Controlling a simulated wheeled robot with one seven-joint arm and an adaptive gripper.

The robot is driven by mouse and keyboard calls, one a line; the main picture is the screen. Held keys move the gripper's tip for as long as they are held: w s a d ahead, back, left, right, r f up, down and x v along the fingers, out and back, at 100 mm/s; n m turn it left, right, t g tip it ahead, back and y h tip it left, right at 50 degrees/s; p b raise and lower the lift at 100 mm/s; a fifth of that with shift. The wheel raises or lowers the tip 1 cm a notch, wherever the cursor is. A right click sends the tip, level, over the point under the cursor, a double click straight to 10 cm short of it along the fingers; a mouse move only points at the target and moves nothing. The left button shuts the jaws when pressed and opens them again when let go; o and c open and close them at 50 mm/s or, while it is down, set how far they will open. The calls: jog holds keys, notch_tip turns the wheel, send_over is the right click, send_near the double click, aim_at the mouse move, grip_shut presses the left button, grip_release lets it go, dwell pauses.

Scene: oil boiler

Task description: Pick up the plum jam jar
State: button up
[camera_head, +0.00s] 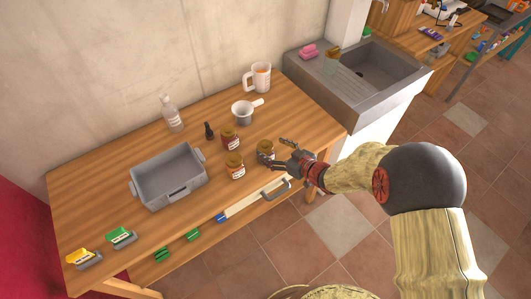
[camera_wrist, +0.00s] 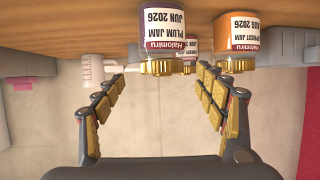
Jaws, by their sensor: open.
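The plum jam jar (camera_head: 265,147), dark with a gold lid and a purple-edged label, stands on the wooden worktable near its right front part. In the upside-down wrist view the plum jam jar (camera_wrist: 163,38) is ahead, in line with the gap between the fingers. My gripper (camera_head: 279,152) is open and empty just right of the jar in the head view. The spread fingers of my gripper (camera_wrist: 161,80) show in the wrist view, one on each side of the jar's line. Whether they reach around it is unclear.
The apricot jam jar (camera_wrist: 237,38) stands close beside it, also seen in the head view (camera_head: 235,168). A third jar (camera_head: 230,138) stands behind. A grey bin (camera_head: 168,196), a saucepan (camera_head: 242,113), a measuring jug (camera_head: 260,78) and a bottle (camera_head: 172,118) share the table.

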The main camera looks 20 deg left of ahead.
aim_at(267, 147)
jog(key=x, duration=0.2)
jog(key=b+x, duration=0.1)
jog(key=shift+a+f, duration=0.25)
jog(key=shift+a, duration=0.2)
jog(key=shift+w+a+f+b, duration=0.1)
jog(key=shift+w+a+b, duration=0.2)
jog(key=shift+a, duration=0.05)
jog(key=shift+c, duration=0.3)
jog(key=c, duration=1.5)
jog(key=shift+c, duration=0.4)
